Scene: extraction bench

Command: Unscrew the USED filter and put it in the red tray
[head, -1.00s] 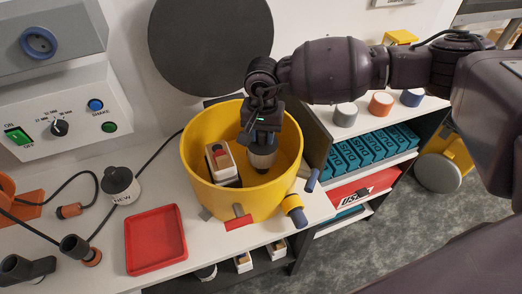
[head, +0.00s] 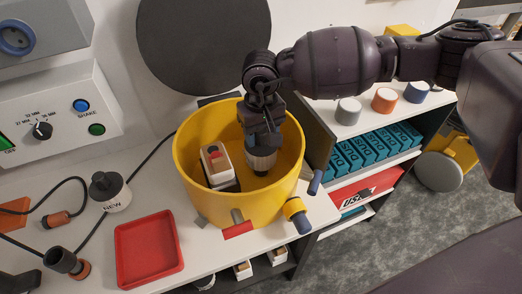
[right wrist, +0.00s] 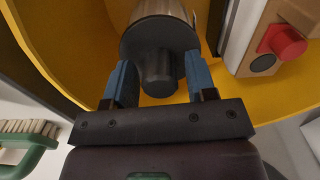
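The filter (head: 262,160), with a pale body and dark top, stands inside the yellow tub (head: 245,205); no label shows on it. My right gripper (head: 262,138) points down into the tub over it. In the right wrist view, the blue fingers (right wrist: 161,85) are open on either side of the filter's dark knob (right wrist: 160,72), with a gap visible at each side. The red tray (head: 150,250) lies empty on the bench, left of the tub. My left gripper is not in view.
A white and brown block with a red top (head: 217,165) stands in the tub beside the filter. A dark-capped filter marked NEW (head: 110,192) stands behind the tray. Cables and dark connectors (head: 65,262) lie at left. Blue and yellow fittings (head: 297,213) jut from the tub's front right.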

